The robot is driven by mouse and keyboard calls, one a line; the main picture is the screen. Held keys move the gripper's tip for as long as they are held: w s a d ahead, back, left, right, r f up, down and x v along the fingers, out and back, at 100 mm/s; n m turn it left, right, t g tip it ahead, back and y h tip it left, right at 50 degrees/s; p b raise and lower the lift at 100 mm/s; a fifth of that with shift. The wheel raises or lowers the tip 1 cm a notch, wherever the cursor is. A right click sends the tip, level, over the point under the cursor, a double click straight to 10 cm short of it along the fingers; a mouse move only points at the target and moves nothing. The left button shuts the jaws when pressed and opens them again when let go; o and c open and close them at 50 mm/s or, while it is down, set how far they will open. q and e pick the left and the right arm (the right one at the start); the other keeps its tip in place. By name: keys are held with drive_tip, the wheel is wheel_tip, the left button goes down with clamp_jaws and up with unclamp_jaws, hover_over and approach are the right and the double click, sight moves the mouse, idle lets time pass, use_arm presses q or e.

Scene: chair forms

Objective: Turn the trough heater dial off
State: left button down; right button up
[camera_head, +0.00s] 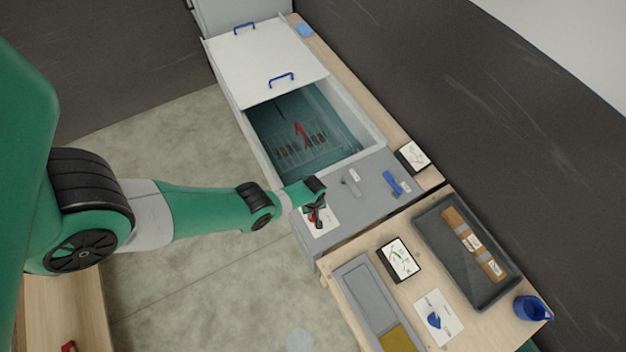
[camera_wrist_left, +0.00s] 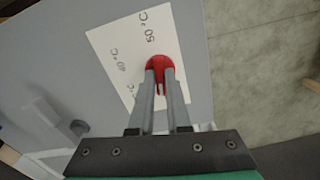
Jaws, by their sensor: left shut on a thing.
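The trough heater dial is a red knob (camera_wrist_left: 159,70) on a white card with temperature marks (camera_wrist_left: 122,52), which read 50 °C and 40 °C in the left wrist view. My left gripper (camera_wrist_left: 158,80) is shut on the red knob, with one finger on each side of it. In the head view my left gripper (camera_head: 315,207) is over the same card (camera_head: 322,222) on the grey panel, and it partly hides the knob. My right gripper is not in view.
The trough (camera_head: 308,128) with teal liquid and a rack stands behind the panel, partly covered by a white lid (camera_head: 262,62). A grey lever (camera_head: 351,183) and a blue lever (camera_head: 391,183) are right of the dial. A dark tray (camera_head: 432,225) lies on the wooden bench.

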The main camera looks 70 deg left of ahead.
use_arm(q)
drive_tip(key=shift+n, duration=1)
drive_tip(key=c, duration=0.9)
unclamp_jaws()
